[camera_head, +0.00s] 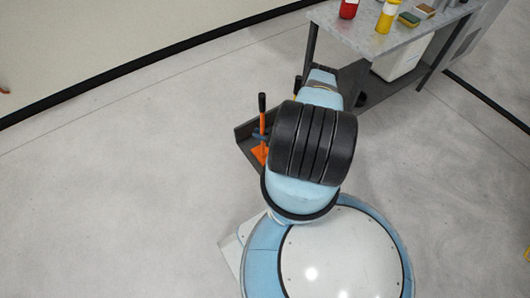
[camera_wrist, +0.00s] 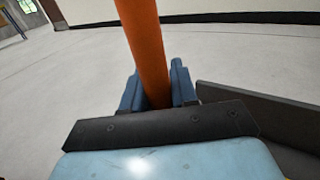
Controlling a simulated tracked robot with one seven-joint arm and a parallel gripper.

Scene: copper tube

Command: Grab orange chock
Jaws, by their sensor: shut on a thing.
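The orange chock (camera_head: 262,152) stands low at the left of my arm in the head view, with an orange upright handle and a black grip on top. Its lower part is partly hidden behind my arm. In the wrist view the orange handle (camera_wrist: 146,50) runs up from between the blue fingers of my gripper (camera_wrist: 158,90). The fingers stand on both sides of the handle and are shut on it. My gripper shows only as a small bluish part at the handle in the head view (camera_head: 260,135).
A dark low-walled tray (camera_head: 243,131) lies around the chock; its wall (camera_wrist: 262,112) shows at the right in the wrist view. A metal table (camera_head: 345,30) with a red bottle (camera_head: 348,9), a yellow bottle (camera_head: 387,16) and sponges stands behind.

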